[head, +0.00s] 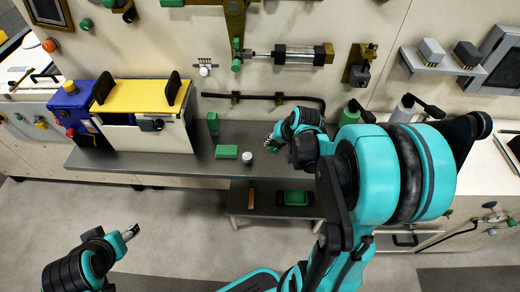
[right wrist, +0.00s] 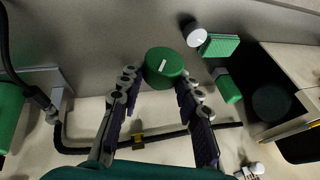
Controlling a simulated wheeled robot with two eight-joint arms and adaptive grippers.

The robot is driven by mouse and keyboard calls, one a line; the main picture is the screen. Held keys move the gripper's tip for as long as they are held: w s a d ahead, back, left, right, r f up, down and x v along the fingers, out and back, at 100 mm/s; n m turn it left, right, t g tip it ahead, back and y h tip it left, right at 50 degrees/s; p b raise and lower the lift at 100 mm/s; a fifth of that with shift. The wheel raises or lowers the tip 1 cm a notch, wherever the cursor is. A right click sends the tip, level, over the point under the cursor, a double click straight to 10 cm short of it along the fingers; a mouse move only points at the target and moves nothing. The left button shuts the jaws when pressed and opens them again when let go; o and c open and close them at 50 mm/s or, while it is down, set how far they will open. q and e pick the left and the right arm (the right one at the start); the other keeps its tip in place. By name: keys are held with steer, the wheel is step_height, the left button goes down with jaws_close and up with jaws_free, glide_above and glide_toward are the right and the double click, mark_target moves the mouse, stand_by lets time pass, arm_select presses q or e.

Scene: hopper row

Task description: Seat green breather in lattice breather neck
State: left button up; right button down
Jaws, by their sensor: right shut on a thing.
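The green breather (right wrist: 164,67) is a round green cap with a white mark on its top. In the right wrist view it sits between the fingertips of my right gripper (right wrist: 159,82), which is shut on it. In the head view my right gripper (head: 275,141) is over the grey bench at its right part, the breather mostly hidden by the fingers. My left gripper (head: 130,232) is low at the left, over the floor and away from the bench; its finger gap is unclear. I cannot pick out the lattice breather neck in either view.
On the bench (head: 215,165) are a green block (head: 226,152), a white-topped cylinder (head: 247,157) and an upright green block (head: 212,123). A yellow-topped hopper (head: 140,95) and a blue box (head: 72,105) stand left. A black pipe (head: 250,97) runs along the back wall.

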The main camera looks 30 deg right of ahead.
steer(key=shift+n+g+h, duration=0.4)
steer(key=shift+g+h, duration=0.1)
steer(key=shift+h, duration=0.2)
steer(key=s+d, duration=0.2)
steer(key=d, duration=0.1)
steer(key=s+d, duration=0.1)
steer(key=shift+s+d+f, duration=0.3)
steer(key=shift+f, duration=0.1)
steer(key=shift+w+a+f, duration=0.1)
steer(key=b, duration=0.4)
glide_above(262, 153)
steer(key=s, duration=0.2)
step_height(262, 153, down, 7)
steer(key=shift+w+a, duration=0.1)
step_height(262, 153, down, 3)
steer(key=shift+w+a+r+b, duration=0.1)
steer(key=shift+w+r+b, duration=0.1)
steer(key=shift+b, duration=0.55)
steer(key=shift+s+f, duration=0.1)
steer(key=shift+f, duration=0.3)
